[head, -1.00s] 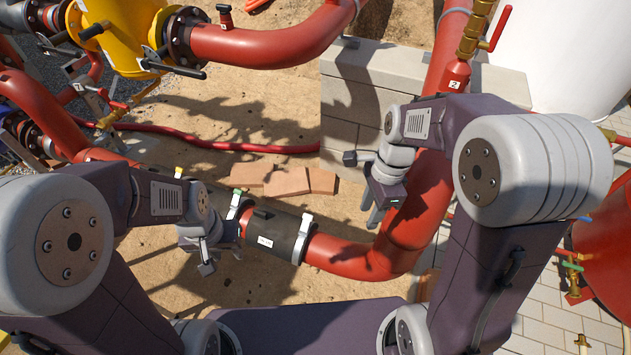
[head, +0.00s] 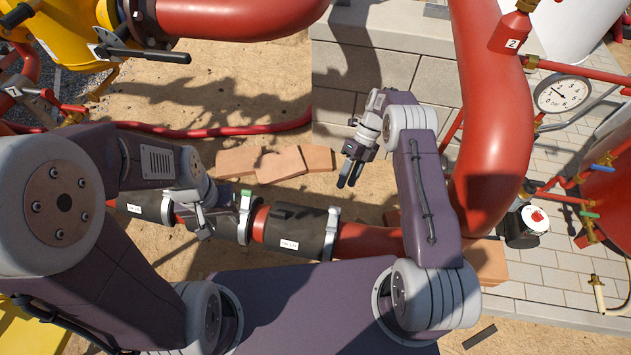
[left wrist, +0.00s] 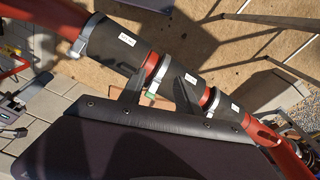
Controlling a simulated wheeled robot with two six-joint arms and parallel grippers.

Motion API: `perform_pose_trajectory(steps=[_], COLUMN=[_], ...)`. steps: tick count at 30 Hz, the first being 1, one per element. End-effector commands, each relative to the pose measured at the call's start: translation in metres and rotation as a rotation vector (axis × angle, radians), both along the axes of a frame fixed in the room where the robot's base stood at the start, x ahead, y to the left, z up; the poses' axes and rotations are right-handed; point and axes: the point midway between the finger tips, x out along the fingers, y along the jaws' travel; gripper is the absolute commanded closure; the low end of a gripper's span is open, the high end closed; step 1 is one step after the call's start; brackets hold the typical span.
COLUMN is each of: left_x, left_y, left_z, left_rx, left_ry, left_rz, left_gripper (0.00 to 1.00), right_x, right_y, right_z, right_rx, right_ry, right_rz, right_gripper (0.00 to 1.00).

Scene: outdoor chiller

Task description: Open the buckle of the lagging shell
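Black lagging shells sit in a row on a red pipe: a right-hand shell (head: 310,227), a middle shell (head: 221,222) and a left-hand shell (head: 135,203). They also show in the left wrist view, where the middle shell (left wrist: 182,78) lies between my fingers' line and the ground. A silver band with a green buckle piece (head: 246,196) closes the middle shell's right end; the green piece (left wrist: 150,95) shows between my left fingers. My left gripper (head: 205,222) is open and empty, over the middle shell; contact is unclear. My right gripper (head: 349,174) is open and empty, above the ground behind the pipe.
Flat bricks (head: 275,163) lie on sand behind the shells. A thick red riser pipe (head: 497,110) and a pressure gauge (head: 562,95) stand at right. A block wall (head: 400,70) is behind my right gripper. A yellow housing (head: 75,40) is at upper left.

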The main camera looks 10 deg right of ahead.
Motion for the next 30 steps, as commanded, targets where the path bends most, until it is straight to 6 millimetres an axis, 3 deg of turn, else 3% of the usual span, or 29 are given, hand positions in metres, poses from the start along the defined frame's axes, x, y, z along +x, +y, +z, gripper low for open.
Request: perform_pose_trajectory(steps=[4, 6, 9, 14, 18, 22, 27, 30], left_x=[-0.001, 0.003, 0.042, 0.104, 0.144, 0.163, 0.151, 0.137], left_y=[0.0, -0.004, -0.02, -0.047, -0.066, -0.076, -0.077, -0.076], left_z=[0.0, 0.003, 0.017, 0.002, -0.036, -0.088, -0.148, -0.164], left_rx=[-0.004, -0.034, -0.13, -0.272, -0.348, -0.374, -0.335, -0.308], left_ry=[0.005, 0.007, -0.02, 0.069, 0.181, 0.285, 0.385, 0.424], left_rz=[0.042, 0.154, 0.403, 0.763, 0.999, 1.138, 1.192, 1.201], left_gripper=[0.6, 0.6, 0.6, 0.6, 0.6, 0.6, 0.6, 0.6], right_x=[0.0, 0.0, 0.0, 0.0, 0.0, 0.0, 0.0, 0.0], right_y=[0.0, 0.0, 0.0, 0.0, 0.0, 0.0, 0.0, 0.0], right_z=[0.0, 0.0, 0.0, 0.0, 0.0, 0.0, 0.0, 0.001], right_rx=[0.0, 0.0, 0.0, 0.0, 0.0, 0.0, 0.0, 0.0], right_ry=[-0.001, -0.001, -0.001, -0.001, -0.001, -0.001, -0.001, -0.001], right_rz=[0.001, 0.001, 0.001, 0.001, 0.001, 0.001, 0.001, 0.001], right_gripper=[0.64, 0.64, 0.64, 0.64, 0.64, 0.64, 0.64, 0.64])
